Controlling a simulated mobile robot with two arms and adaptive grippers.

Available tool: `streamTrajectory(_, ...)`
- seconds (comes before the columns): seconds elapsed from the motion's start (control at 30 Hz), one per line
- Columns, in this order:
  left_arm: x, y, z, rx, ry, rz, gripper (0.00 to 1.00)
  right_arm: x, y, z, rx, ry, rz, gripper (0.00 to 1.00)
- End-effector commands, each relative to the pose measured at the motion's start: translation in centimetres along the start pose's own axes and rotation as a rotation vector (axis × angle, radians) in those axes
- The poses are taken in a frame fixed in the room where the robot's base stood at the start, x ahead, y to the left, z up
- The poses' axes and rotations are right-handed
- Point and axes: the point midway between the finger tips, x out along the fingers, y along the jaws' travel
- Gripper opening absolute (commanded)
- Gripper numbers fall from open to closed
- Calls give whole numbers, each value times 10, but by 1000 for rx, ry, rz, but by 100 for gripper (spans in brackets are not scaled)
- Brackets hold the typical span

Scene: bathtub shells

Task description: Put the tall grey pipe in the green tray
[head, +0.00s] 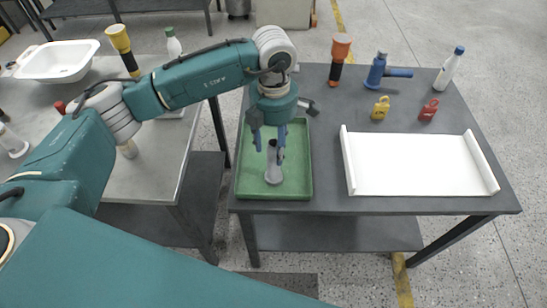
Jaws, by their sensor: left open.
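The green tray (291,190) lies at the left end of the right-hand dark table. A tall grey pipe (273,172) stands upright inside the tray, towards its front middle. My left gripper (269,148) points down over the tray with its fingers open, at the upper part of the pipe. The fingers partly hide the pipe's top. I cannot tell whether they touch it. My right gripper is not in view.
On the same table are a white panel with raised ends (415,165), yellow (380,109) and red (428,111) padlocks, a blue torch (377,72), an orange flashlight (338,62) and a white bottle (447,72). The left table (165,165) holds a white basin (57,61).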

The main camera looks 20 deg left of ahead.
Motion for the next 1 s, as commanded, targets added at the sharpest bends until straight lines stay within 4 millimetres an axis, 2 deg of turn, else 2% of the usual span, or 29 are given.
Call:
streamTrajectory(0.03, -9, 1, 1, 1, -5, 4, 48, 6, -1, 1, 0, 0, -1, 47)
streamTrajectory(0.2, -41, 1, 1, 1, -3, 2, 48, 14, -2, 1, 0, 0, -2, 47)
streamTrajectory(0.33, -56, 0, 0, -1, -1, 1, 48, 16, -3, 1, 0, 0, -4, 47)
streamTrajectory(0.5, -62, 0, 0, 0, 1, -1, 48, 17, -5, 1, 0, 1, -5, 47)
streamTrajectory(0.77, -61, -2, 1, 2, -4, -7, 48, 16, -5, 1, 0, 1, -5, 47)
streamTrajectory(0.87, -53, -24, 16, 27, -58, -72, 48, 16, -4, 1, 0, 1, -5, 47)
streamTrajectory(0.97, -42, -82, 52, 69, -202, -244, 48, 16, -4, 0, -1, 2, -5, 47)
streamTrajectory(1.0, -43, -115, 71, 82, -287, -347, 48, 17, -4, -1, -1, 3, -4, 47)
